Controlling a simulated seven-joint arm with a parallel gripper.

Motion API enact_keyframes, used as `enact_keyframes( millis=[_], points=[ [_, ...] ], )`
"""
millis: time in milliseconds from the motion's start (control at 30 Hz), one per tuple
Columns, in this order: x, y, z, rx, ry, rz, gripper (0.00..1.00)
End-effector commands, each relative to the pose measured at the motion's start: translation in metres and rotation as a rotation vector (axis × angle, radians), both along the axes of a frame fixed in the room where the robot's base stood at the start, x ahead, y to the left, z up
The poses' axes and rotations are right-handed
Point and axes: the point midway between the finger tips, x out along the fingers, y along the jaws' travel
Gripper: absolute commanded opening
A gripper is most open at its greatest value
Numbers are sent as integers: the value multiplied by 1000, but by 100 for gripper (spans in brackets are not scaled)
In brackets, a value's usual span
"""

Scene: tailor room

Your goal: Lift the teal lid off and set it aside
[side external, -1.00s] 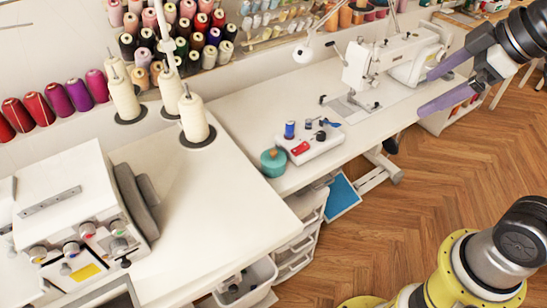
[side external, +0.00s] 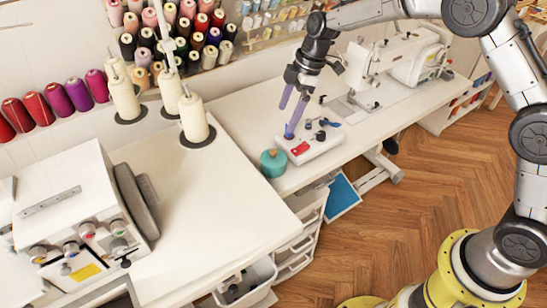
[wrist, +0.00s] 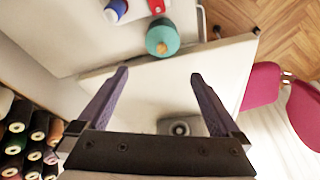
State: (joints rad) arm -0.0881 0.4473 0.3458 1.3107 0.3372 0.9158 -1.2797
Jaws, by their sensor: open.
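The teal lid (side external: 273,156) sits on a small round pot (side external: 274,170) of similar teal near the front edge of the white table. In the wrist view the lid (wrist: 163,34) is seen from above, with a small tan knob on it, just beyond the fingertips. My gripper (side external: 287,118) is open, fingers pointing down, above and behind the pot near the white tray. One fingertip overlaps the blue spool in the side view; I cannot tell if they touch. The gripper (wrist: 160,73) is empty between its purple fingers and apart from the lid.
The white tray (side external: 322,148) with a blue spool (wrist: 116,8), a red item (side external: 300,149) and small dark parts stands right beside the pot. A sewing machine (side external: 415,52) stands behind right. Cream thread cones (side external: 193,118) stand to the left. The left table's front is clear.

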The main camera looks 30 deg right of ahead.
Motion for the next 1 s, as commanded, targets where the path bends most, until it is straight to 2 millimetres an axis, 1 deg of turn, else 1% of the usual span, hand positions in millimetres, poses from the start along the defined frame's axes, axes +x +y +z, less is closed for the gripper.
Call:
enact_keyframes(
  millis=[167, 400, 533, 767, 867, 1000],
  points=[
    [0, 7, -23, -1, 13, 5, 100],
    [5, 19, -66, -2, 12, 3, 100],
    [7, 23, -80, -1, 10, 3, 100],
    [8, 26, -91, -1, 9, 2, 100],
    [8, 28, -101, -1, 11, 3, 100],
    [10, 33, -122, -2, 10, 3, 100]
  ],
)
